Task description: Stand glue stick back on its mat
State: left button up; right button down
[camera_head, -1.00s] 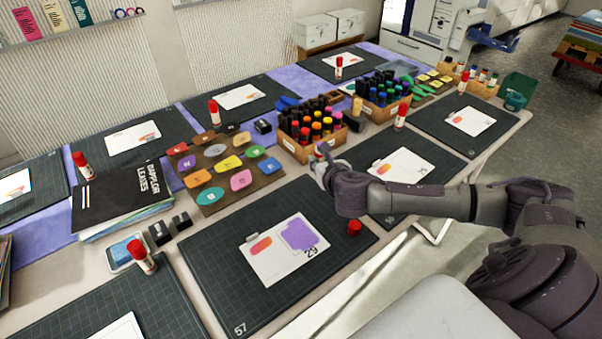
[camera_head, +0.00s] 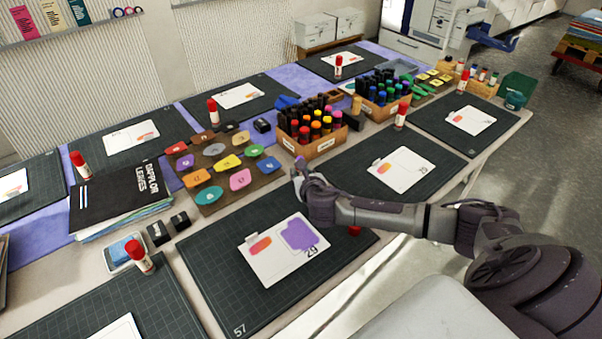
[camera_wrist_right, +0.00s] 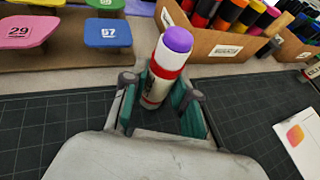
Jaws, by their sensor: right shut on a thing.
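The glue stick (camera_wrist_right: 163,66) is white with a red band and an exposed purple top. It stands roughly upright, slightly tilted, between the fingers of my right gripper (camera_wrist_right: 160,98), which is shut on it. Its lower end is partly hidden in the wrist view. In the head view my right gripper (camera_head: 299,178) is at the far edge of the dark gridded mat (camera_head: 215,275) with card 29. I cannot tell whether the stick touches the mat. A red cap (camera_head: 355,231) lies on this mat's right side, partly behind my arm. My left gripper is not in view.
A card with a purple shape (camera_head: 285,262) lies mid-mat. Behind the gripper stand a wooden box of markers (camera_head: 312,150) and a brown board of coloured tiles (camera_head: 237,193). Other mats carry capped glue sticks, such as one at the front left (camera_head: 140,257).

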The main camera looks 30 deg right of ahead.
jog(key=shift+s+a+f, duration=0.1)
jog(key=shift+s+f, duration=0.1)
jog(key=shift+f, duration=0.45)
jog(key=c, duration=1.3)
grip_release()
jog(key=shift+f, duration=0.1)
jog(key=o, duration=0.4)
jog(key=shift+w+f, duration=0.1)
jog(key=shift+w, duration=0.05)
jog(key=shift+r, duration=0.25)
jog(key=shift+r, duration=0.25)
jog(key=v, duration=1.2)
jog(key=shift+r+p, duration=0.3)
jog(key=shift+r, duration=0.1)
